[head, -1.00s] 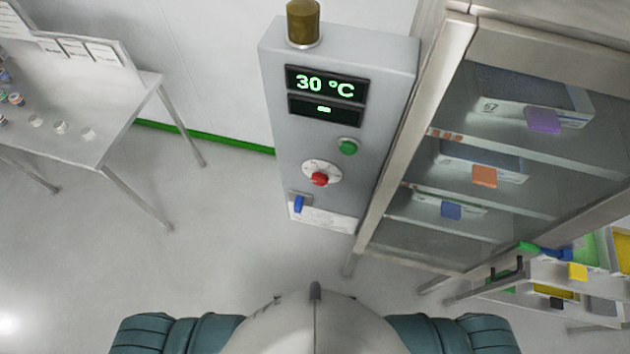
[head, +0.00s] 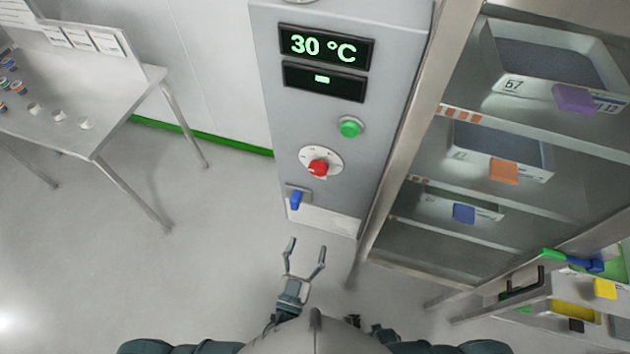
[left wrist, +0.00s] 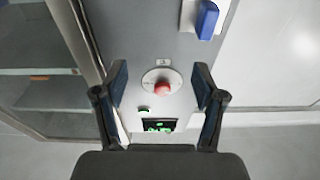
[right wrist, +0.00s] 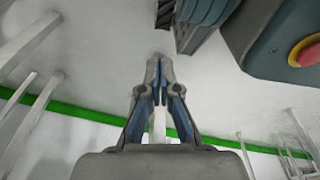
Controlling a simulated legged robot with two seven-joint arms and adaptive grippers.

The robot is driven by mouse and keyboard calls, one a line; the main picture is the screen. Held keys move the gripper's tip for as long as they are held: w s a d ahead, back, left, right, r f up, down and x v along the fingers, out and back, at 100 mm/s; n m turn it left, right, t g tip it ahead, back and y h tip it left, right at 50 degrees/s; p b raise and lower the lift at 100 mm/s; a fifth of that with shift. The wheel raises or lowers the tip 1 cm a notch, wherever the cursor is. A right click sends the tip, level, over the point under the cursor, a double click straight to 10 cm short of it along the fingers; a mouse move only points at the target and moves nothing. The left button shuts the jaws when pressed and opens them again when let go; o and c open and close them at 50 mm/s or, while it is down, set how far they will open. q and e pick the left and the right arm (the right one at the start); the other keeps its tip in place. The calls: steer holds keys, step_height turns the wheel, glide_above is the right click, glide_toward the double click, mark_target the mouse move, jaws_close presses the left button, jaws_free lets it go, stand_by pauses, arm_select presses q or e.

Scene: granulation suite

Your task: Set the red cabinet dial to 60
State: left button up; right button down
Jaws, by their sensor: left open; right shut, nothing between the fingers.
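The red dial (head: 318,167) sits on a round white plate on the front of the grey cabinet (head: 390,50). The cabinet's display (head: 325,47) reads 30 °C. My left gripper (head: 306,246) is open and empty, below the dial and apart from the cabinet. In the left wrist view the dial (left wrist: 162,89) shows between the two spread fingers, farther off. My right gripper (right wrist: 158,65) is shut and empty in the right wrist view, with floor and wall behind it. The dial's pointer marks are too small to read.
A green button (head: 350,127) sits above the dial and a blue lever (head: 295,200) below it. A glass-fronted shelf unit (head: 400,150) with labelled boxes stands close on the right. A table (head: 95,135) with small jars stands left. Open floor lies between.

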arm_select(q)
steer(key=s+a+r+n+t, duration=0.1)
steer(key=s+r+n+t, duration=0.25)
steer(key=r, duration=0.65)
steer(key=p, duration=0.5)
glide_toward(317, 173)
steer(key=r, duration=0.1)
arm_select(e)
steer(key=s+d+f, duration=0.1)
steer(key=s+f, duration=0.1)
steer(key=s, duration=0.4)
steer(key=s+d+f, duration=0.2)
steer(key=s, duration=0.4)
arm_select(q)
steer(key=shift+m+g, duration=0.25)
steer(key=shift+m, duration=0.2)
steer(key=p+x, duration=0.4)
steer(key=x, duration=0.4)
steer(key=shift+w+d+r, duration=0.1)
steer(key=shift+w, duration=0.1)
steer(key=shift+w+d+r+p, duration=0.1)
steer(key=shift+w+p, duration=0.3)
steer(key=shift+w, duration=0.15)
arm_select(e)
steer(key=shift+g, duration=0.3)
steer(key=r, duration=0.5)
steer(key=shift+w+a, duration=0.1)
steer(key=shift+w, duration=0.1)
